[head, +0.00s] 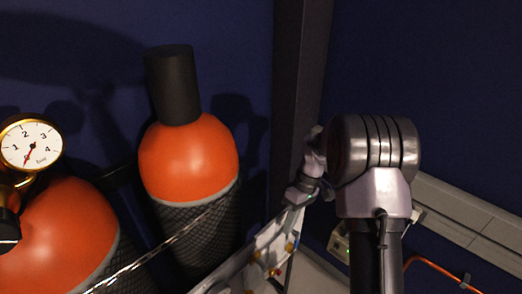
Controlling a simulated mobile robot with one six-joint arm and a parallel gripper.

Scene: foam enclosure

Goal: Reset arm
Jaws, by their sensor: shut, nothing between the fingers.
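My arm (375,150) shows in the head view right of centre, with a thick dark upright link and a large ribbed grey joint on top. Smaller silver links of mine (312,165) show behind and to the left of that joint, in front of a dark post. I cannot make out any gripper fingers there. The arm's far end is partly hidden behind the large joint.
Two orange-topped cylinders in dark mesh stand at the left, one upright (188,160) with a black cap. A pressure gauge (31,145) is beside them. A dark post (298,90) rises near the arm. A pale trunking rail (470,225) and orange cable (440,272) are at right.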

